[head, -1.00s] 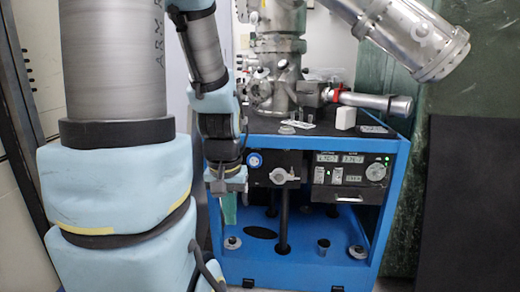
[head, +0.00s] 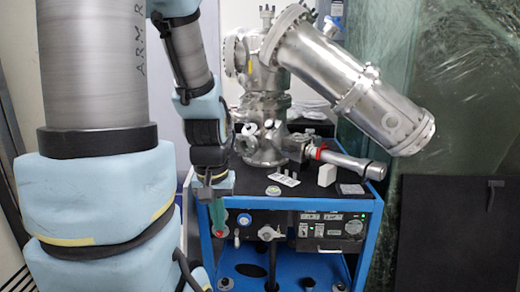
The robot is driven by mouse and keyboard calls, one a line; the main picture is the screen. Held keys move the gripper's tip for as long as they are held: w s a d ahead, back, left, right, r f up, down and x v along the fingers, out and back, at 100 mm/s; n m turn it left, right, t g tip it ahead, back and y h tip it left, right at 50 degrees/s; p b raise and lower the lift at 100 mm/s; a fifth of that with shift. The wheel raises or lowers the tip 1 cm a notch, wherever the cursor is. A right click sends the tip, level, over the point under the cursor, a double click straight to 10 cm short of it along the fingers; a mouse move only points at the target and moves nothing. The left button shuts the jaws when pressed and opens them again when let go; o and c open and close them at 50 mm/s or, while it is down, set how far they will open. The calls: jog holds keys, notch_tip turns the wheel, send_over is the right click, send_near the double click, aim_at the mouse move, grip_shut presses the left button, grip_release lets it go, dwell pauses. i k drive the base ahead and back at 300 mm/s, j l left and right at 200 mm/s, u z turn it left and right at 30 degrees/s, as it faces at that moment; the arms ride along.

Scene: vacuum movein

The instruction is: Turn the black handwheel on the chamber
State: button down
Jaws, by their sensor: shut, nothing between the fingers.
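The steel chamber (head: 263,105) stands on the blue-framed cart, in the middle of the head view. A silver tube (head: 342,160) with a red band runs out from it to the right and ends in a black ring (head: 369,169). I cannot tell whether this ring is the black handwheel; no other clear black wheel shows. My gripper (head: 218,230) points down in front of the cart's left front corner, left of and below the chamber. Its teal fingers look shut and empty, apart from the chamber.
The blue cart (head: 371,225) has a front panel with gauges and knobs (head: 330,229). A white block (head: 327,174) and small parts lie on its black top. A dark panel (head: 445,235) stands at the right.

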aim_at(269, 125)
jog(key=i+j+u, duration=0.35)
jog(key=i, duration=0.45)
jog(key=j, duration=0.15)
